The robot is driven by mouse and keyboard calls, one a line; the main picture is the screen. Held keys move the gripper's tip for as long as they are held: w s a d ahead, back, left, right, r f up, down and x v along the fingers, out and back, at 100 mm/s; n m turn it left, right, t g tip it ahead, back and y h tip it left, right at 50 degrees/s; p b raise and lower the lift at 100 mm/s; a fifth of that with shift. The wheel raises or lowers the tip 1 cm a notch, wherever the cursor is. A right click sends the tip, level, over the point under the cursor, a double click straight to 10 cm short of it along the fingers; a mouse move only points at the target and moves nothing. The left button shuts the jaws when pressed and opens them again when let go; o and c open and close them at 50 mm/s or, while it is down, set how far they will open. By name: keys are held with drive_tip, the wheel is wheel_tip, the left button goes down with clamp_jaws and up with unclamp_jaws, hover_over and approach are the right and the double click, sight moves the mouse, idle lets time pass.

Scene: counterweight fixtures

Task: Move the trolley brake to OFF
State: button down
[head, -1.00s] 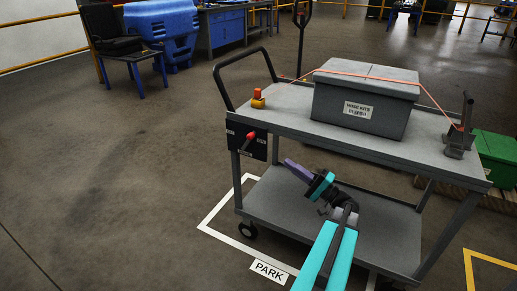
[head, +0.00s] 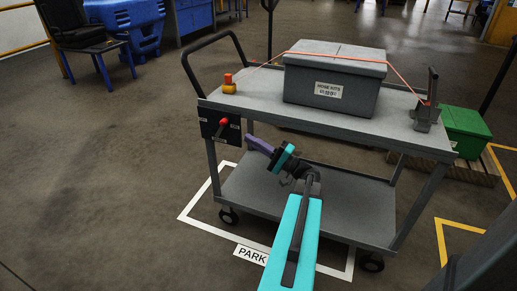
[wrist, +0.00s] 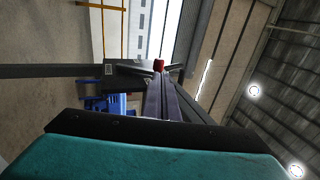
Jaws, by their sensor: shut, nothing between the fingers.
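The trolley brake is a lever with a red knob (head: 223,123) on a dark panel (head: 209,127) at the left end of the grey trolley (head: 305,129). The panel has small white labels, too small to read. In the wrist view the red knob (wrist: 158,65) shows just beyond the fingertips. My gripper (head: 250,139) is shut and empty, its purple fingers pointing up and left toward the knob. In the head view a small gap shows between fingertips and knob; I cannot tell if they touch in depth. The fingers (wrist: 160,88) look closed together in the wrist view.
On the trolley's top stand a grey box (head: 333,80) under an orange strap, a red and yellow button (head: 229,84) and a grey clamp (head: 428,105). A green box (head: 466,132) is at the right. Floor left of the trolley is clear.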

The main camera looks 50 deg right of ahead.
drive_tip(key=shift+x, duration=3.95)
drive_tip(key=shift+w, duration=0.15)
drive_tip(key=shift+a+r, duration=0.1)
drive_tip(key=shift+r, duration=0.15)
